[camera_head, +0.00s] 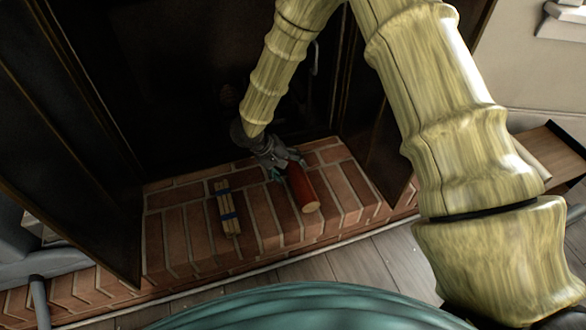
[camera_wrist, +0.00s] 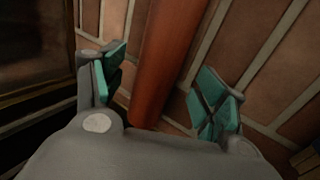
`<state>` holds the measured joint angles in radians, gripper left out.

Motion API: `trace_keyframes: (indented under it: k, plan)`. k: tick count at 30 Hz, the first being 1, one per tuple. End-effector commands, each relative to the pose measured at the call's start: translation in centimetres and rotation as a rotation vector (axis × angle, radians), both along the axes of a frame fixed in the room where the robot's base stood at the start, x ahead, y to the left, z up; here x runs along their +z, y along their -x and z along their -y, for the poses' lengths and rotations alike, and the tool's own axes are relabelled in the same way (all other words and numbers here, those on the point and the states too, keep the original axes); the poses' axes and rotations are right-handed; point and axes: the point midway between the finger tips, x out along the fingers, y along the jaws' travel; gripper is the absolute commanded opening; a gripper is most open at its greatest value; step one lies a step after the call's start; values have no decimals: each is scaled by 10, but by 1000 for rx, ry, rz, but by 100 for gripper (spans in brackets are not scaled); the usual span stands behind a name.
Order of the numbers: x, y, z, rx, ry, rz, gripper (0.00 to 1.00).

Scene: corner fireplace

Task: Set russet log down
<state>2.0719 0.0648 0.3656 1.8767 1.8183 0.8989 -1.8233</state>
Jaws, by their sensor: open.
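The russet log (camera_head: 303,187) lies on the brick hearth (camera_head: 190,237), its pale cut end facing the front edge. My gripper (camera_head: 287,168) is at the log's far end, low over the bricks. In the wrist view the log (camera_wrist: 165,62) runs between the two teal-padded fingers of my gripper (camera_wrist: 158,95). The fingers are spread, with a gap on each side of the log.
A bundle of pale sticks with blue bands (camera_head: 227,208) lies on the hearth left of the log. Dark fireplace doors (camera_head: 75,130) stand open on both sides. Bare bricks lie right of the log. A wooden surface (camera_head: 548,150) is at the far right.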

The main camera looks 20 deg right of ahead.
Motion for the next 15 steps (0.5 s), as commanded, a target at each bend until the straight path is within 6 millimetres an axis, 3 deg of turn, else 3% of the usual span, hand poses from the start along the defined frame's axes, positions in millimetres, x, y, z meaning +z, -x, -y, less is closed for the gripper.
trace_keyframes:
  k: [1, 6, 15]
  plan:
    - [14, 0, -5, 0, -3, 1, 72]
    - [41, 0, -20, 0, -1, 1, 72]
    - [73, 1, -40, 0, -1, 0, 72]
